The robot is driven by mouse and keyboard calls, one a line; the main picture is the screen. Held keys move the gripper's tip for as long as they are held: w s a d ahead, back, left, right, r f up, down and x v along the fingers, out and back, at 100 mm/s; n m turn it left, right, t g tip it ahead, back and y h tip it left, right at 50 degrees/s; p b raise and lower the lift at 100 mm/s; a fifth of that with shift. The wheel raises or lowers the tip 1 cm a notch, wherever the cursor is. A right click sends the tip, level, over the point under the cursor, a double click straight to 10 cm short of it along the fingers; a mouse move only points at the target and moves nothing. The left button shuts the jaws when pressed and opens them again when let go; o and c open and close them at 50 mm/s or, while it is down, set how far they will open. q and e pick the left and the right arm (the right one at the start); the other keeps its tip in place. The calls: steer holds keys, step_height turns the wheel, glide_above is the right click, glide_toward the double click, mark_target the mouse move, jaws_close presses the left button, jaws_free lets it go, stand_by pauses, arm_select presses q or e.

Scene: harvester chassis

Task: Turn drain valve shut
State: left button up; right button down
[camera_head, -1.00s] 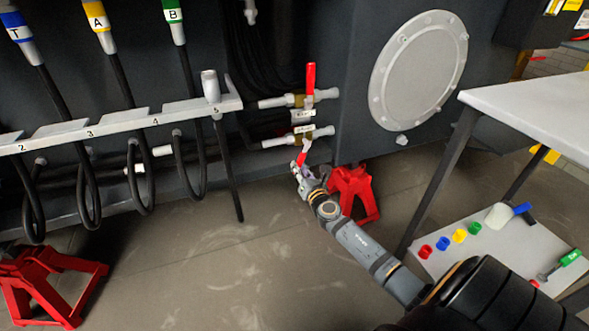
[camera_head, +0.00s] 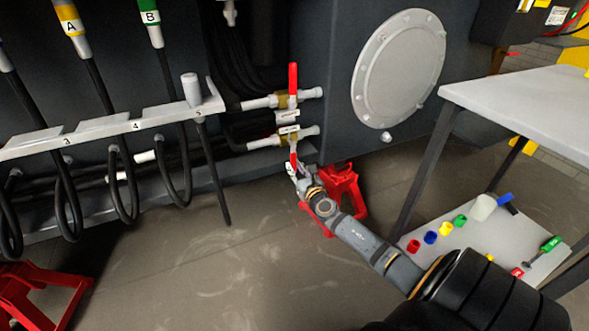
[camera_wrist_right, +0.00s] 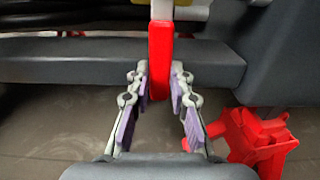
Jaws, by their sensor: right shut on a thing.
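Two valves with brass bodies and red lever handles sit one above the other on pale pipe fittings. The upper valve's red handle (camera_head: 293,78) points straight up. The lower valve (camera_head: 289,133) has its red handle (camera_head: 293,157) pointing down, close to vertical. My right gripper (camera_head: 294,170) is shut on the lower end of that handle. In the right wrist view the red handle (camera_wrist_right: 160,55) stands upright between the fingers of my right gripper (camera_wrist_right: 160,85). The small labels by the valves are unreadable, so I cannot tell which valve is the drain. My left gripper is out of view.
A red stand (camera_head: 345,190) is close beside my right gripper, and another (camera_head: 40,295) is at the lower left. A grey table (camera_head: 520,95) with a lower shelf of coloured caps (camera_head: 430,237) stands right. Hoses hang from a numbered rail (camera_head: 100,132). Floor between is clear.

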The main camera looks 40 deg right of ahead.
steer(key=shift+d, duration=0.1)
steer(key=c, duration=1.2)
jaws_free()
steer(key=v, duration=1.2)
